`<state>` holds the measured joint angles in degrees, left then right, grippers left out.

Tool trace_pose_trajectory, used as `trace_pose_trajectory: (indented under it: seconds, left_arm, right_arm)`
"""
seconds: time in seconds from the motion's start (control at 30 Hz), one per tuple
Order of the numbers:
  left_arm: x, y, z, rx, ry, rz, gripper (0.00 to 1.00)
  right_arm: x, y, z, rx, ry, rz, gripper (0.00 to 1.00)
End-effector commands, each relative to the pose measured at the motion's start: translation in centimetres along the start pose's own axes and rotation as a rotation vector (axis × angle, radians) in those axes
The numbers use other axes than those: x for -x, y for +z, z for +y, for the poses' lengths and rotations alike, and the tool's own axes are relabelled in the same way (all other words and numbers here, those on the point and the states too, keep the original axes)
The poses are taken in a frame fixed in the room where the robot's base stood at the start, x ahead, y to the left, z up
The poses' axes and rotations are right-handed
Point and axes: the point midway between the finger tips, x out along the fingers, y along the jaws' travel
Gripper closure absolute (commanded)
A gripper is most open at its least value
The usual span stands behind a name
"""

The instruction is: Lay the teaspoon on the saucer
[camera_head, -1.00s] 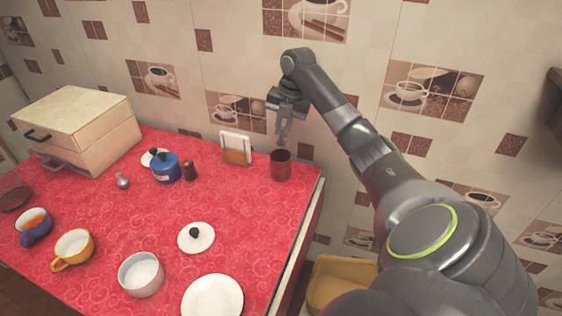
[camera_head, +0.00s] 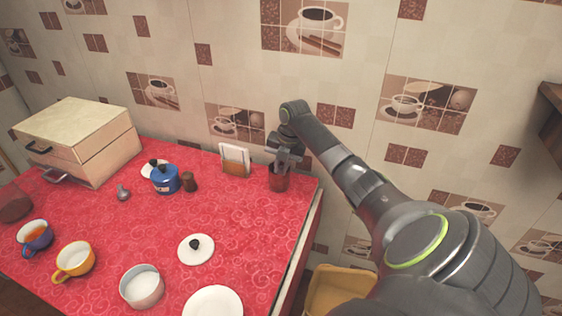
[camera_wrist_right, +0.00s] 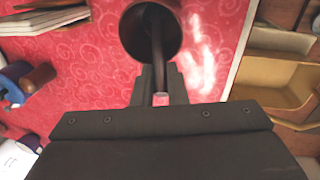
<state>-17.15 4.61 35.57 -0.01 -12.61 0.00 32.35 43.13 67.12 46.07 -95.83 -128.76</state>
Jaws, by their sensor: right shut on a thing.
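A dark red cup (camera_head: 278,184) stands near the counter's back right corner; its open mouth shows in the right wrist view (camera_wrist_right: 128,38). My right gripper (camera_head: 283,166) points down at the cup's mouth. In the right wrist view its fingers (camera_wrist_right: 160,90) are shut on a thin dark handle (camera_wrist_right: 157,50) with a pale pinkish end. The handle runs down into the cup, so its lower part is hidden; I take it for the teaspoon. A round white dish (camera_head: 213,303), which looks like the saucer, lies empty at the bottom edge of the head view. My left gripper is not in view.
A napkin holder (camera_head: 235,160) stands left of the cup. A white lid (camera_head: 196,249) and a white bowl (camera_head: 142,287) lie near the dish. A blue pot (camera_head: 165,180), brown shaker (camera_head: 189,182) and yellow cup (camera_head: 75,262) stand farther left. Red cloth between is clear.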

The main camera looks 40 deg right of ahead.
Motion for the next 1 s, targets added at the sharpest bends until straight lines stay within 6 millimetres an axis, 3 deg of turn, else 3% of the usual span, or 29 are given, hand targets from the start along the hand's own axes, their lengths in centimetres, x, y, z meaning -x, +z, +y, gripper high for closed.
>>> trace_pose_trajectory:
  seconds: [0.07, 0.1, 0.23, 0.53, 0.73, 1.0]
  left_arm:
    - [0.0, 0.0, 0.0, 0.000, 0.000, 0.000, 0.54]
    - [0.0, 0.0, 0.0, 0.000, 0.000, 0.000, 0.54]
    - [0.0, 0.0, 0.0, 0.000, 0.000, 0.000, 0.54]
    - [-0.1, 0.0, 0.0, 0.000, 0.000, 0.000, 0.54]
    - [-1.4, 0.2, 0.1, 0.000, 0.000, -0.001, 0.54]
    - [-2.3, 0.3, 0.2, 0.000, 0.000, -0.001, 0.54]
  right_arm:
    - [0.0, 0.1, 0.0, -0.001, -0.001, -0.002, 1.00]
    - [0.0, 0.1, 0.0, -0.001, -0.001, -0.002, 0.82]
    - [0.0, 0.1, 0.0, -0.001, -0.001, -0.002, 0.66]
    - [0.0, 0.0, 0.0, 0.000, 0.000, -0.001, 0.66]
    - [-0.5, 0.1, -0.1, 0.001, 0.002, -0.004, 0.66]
    - [6.5, 0.8, -0.2, 0.000, 0.002, -0.007, 0.66]
